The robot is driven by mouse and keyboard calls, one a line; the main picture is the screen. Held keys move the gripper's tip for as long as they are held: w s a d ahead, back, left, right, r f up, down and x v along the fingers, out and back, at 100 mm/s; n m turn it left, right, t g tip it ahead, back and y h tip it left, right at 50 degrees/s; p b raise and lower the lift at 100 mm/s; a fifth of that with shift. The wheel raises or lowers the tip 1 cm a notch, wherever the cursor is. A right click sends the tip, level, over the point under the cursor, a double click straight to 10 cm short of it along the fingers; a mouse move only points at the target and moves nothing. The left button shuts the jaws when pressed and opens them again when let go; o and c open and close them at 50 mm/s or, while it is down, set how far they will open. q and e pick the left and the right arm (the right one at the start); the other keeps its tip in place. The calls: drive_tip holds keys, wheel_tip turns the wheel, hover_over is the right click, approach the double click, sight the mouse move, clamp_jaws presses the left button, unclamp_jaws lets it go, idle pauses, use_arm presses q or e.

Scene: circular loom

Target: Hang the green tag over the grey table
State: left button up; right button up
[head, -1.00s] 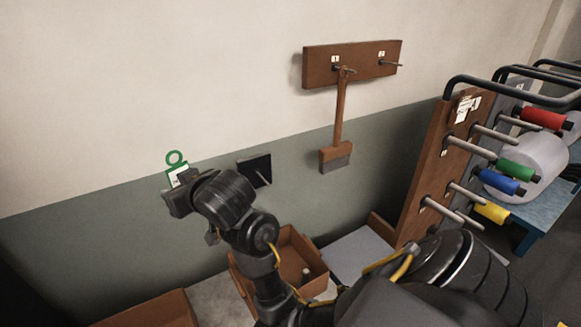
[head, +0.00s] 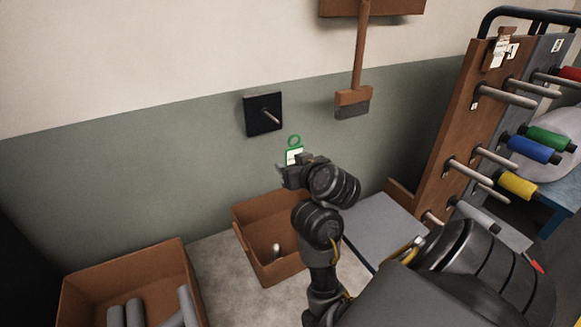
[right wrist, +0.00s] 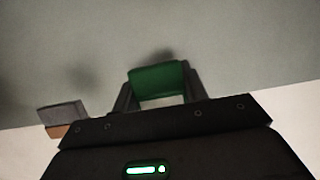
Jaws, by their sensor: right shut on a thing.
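The green tag (head: 293,157) has a green ring on top and a white face with a green border. My right gripper (head: 289,171) is shut on its lower part and holds it upright in front of the green-grey wall. In the right wrist view a green part of the tag (right wrist: 157,77) shows between the fingers. A black plate (head: 255,106) with one bare peg (head: 270,116) is on the wall, above and left of the tag in the head view. A flat grey top (head: 385,228) lies low, right of my gripper; I cannot tell if it is the grey table. My left gripper is out of view.
A brush (head: 353,100) hangs from a brown wall board (head: 372,8). A brown box (head: 247,262) stands below my gripper; another (head: 85,285) at lower left holds grey cylinders. A brown rack (head: 462,130) with pegs stands at right, near coloured spools. The wall left of the plate is bare.

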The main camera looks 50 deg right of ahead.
use_arm(q)
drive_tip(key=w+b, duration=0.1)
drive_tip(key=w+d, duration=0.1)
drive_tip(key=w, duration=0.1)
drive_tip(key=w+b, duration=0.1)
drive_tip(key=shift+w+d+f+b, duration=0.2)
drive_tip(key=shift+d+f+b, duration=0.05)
drive_tip(key=shift+b, duration=0.05)
use_arm(e)
drive_tip(key=w+d, duration=0.2)
drive_tip(key=w, duration=0.4)
drive_tip(key=shift+w, duration=0.2)
drive_tip(key=shift+r, duration=0.1)
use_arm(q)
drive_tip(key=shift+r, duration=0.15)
use_arm(e)
drive_tip(key=shift+r, duration=0.15)
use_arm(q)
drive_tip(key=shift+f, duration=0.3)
use_arm(e)
drive_tip(key=shift+w, duration=0.2)
